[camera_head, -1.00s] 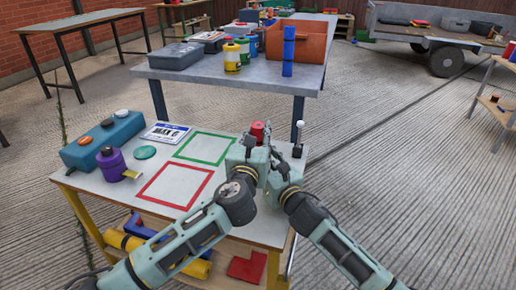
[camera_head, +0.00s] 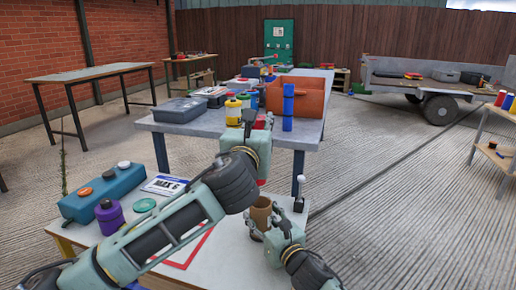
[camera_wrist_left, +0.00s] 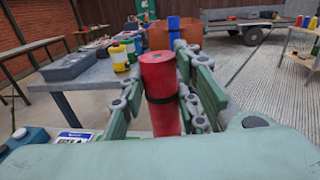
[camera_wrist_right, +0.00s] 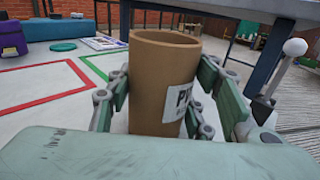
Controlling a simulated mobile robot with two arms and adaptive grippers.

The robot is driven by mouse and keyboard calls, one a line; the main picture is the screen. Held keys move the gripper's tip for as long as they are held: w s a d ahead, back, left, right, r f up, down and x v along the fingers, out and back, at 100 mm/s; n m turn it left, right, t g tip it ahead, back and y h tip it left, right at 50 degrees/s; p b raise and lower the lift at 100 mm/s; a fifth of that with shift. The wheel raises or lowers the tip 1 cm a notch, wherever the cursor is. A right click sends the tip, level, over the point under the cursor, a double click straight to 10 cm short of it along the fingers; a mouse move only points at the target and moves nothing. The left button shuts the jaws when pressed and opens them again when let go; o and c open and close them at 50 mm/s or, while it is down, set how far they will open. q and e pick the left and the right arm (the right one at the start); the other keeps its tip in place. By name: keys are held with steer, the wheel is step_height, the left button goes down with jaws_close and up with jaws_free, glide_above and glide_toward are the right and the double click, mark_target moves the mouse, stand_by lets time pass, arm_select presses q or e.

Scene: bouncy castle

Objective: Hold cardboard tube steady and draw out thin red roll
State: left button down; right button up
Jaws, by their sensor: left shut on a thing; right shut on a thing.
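The thin red roll (camera_wrist_left: 160,95) has a black band and stands upright between the fingers of my left gripper (camera_head: 252,135), which is shut on it. In the head view the left hand and arm hide most of it; its lower end (camera_head: 262,182) shows just above the tube. The brown cardboard tube (camera_wrist_right: 160,85) is upright with a white label; in the head view it stands (camera_head: 261,209) at the work table's right. My right gripper (camera_head: 266,228) is shut around it. Nothing sticks out of the tube's mouth in the right wrist view.
A grey table (camera_head: 180,125) with an orange bin (camera_head: 300,98) and blue roll (camera_head: 288,108) stands behind.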

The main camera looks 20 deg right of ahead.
stand_by(0.3)
steer(key=o, duration=1.7)
